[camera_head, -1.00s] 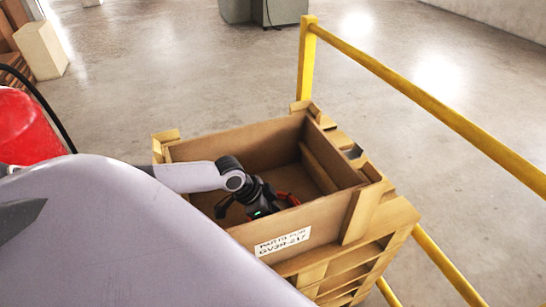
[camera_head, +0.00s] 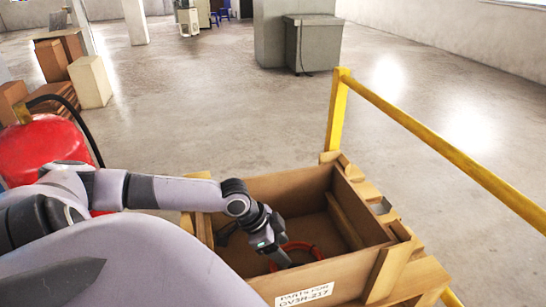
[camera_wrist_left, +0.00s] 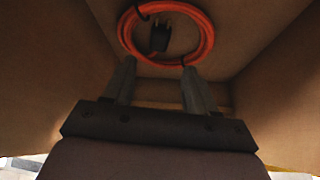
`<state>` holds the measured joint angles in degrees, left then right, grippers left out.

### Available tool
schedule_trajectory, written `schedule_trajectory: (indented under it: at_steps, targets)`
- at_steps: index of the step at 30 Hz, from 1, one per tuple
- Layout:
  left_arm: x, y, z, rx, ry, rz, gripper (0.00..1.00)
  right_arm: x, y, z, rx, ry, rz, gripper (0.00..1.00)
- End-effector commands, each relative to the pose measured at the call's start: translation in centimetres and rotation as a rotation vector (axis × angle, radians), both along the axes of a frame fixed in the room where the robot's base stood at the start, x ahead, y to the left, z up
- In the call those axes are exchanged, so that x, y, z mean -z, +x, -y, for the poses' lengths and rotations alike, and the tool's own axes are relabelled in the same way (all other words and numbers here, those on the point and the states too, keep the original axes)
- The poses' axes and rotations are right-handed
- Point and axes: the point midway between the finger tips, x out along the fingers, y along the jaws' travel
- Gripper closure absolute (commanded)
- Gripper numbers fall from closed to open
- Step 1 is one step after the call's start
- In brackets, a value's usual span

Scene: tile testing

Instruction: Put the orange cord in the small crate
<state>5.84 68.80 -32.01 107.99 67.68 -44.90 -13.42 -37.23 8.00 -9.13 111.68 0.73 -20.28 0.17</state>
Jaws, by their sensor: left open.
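The orange cord (camera_head: 301,247) is a coiled loop on the floor of the wooden crate (camera_head: 352,272), which has a "PARTS FOR" label on its front. In the left wrist view the coil (camera_wrist_left: 208,36) shows whole, with a black plug inside the loop and dark ties. My left gripper (camera_head: 282,262) reaches down into the crate at the coil. In the left wrist view its two fingers (camera_wrist_left: 159,75) are apart with nothing between them, the tips just short of the coil's near edge. I cannot tell whether they touch it. My right gripper is not in view.
A yellow railing (camera_head: 440,143) runs along the right beside the crate. A red rounded tank (camera_head: 45,150) with a black hose stands at the left, near my arm. Cardboard boxes (camera_head: 52,62) stand behind it. The floor beyond is open.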

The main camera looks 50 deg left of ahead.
Motion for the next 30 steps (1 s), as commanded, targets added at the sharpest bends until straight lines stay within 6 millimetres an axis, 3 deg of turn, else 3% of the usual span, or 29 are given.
schedule_trajectory:
  at_steps: [10,30]
  targets:
    - [-3.1,-1.4,-1.1,0.001,0.000,0.000,0.43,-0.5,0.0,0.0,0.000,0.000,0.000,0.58]
    - [-3.5,-1.5,-1.2,0.000,-0.001,0.000,0.43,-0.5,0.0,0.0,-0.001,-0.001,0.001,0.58]
